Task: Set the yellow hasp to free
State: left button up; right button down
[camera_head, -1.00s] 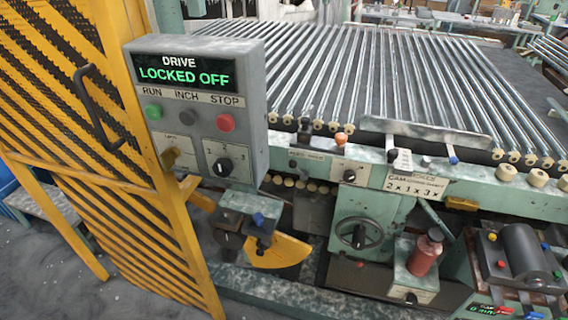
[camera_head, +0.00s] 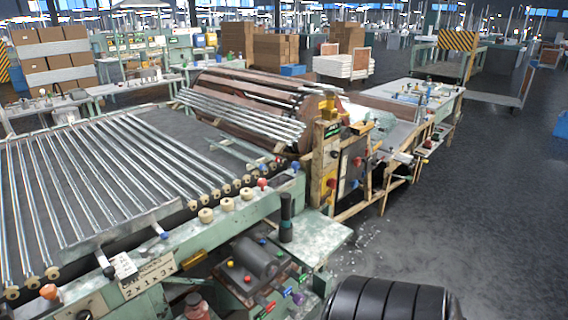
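I cannot pick out the yellow hasp for certain in the head view. A yellow part (camera_head: 328,104) tops the post beside the large roller drum, and a yellow panel (camera_head: 328,188) sits lower on that post. Both are too small to tell whether either is a hasp or how it is set. Neither of my grippers is in view. A black ribbed rounded shape (camera_head: 388,300) at the bottom edge may be part of my own arm.
The glass tube bed (camera_head: 110,165) fills the left. A small console with a grey roller (camera_head: 258,257) and a pale green shelf (camera_head: 325,240) stand in front. The drum (camera_head: 255,105) is behind. The grey floor (camera_head: 480,210) at right is clear.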

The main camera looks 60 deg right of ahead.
aim_at(329, 201)
jog(key=z, duration=2.3)
